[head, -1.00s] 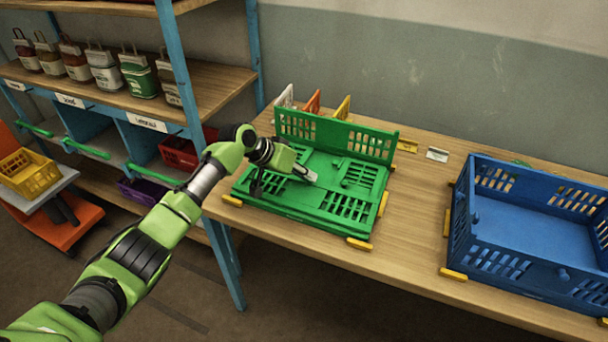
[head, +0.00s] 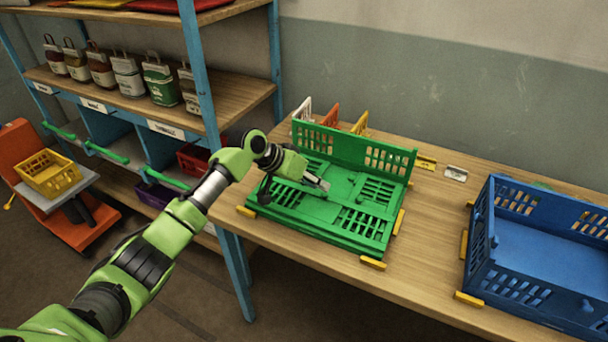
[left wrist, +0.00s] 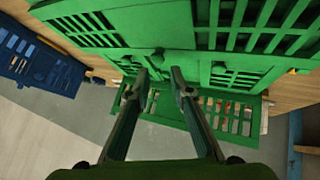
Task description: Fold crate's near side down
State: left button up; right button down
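The green crate (head: 350,138) sits on the wooden table in the head view. Its far wall stands upright; the near part lies low and flat, with slotted green panels (head: 362,222) inside. No near wall stands up. My left gripper (head: 325,185) is over the flat panels, left of the crate's middle, pointing right. In the left wrist view the left gripper's two fingers (left wrist: 160,76) are apart with nothing clearly between them. A small green knob (left wrist: 156,56) shows just beyond the tips; contact cannot be told. My right gripper is out of view.
A blue crate (head: 530,297) with raised walls stands to the right. Yellow blocks (head: 373,263) sit around the green crate. A blue-framed shelf (head: 205,75) with several small sacks stands left. White, orange and yellow upright pieces (head: 330,115) are behind the green crate.

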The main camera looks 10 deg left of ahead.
pick_arm(q)
jog(key=v, duration=0.8)
jog(key=shift+r, duration=0.2)
jog(key=shift+a, duration=0.15)
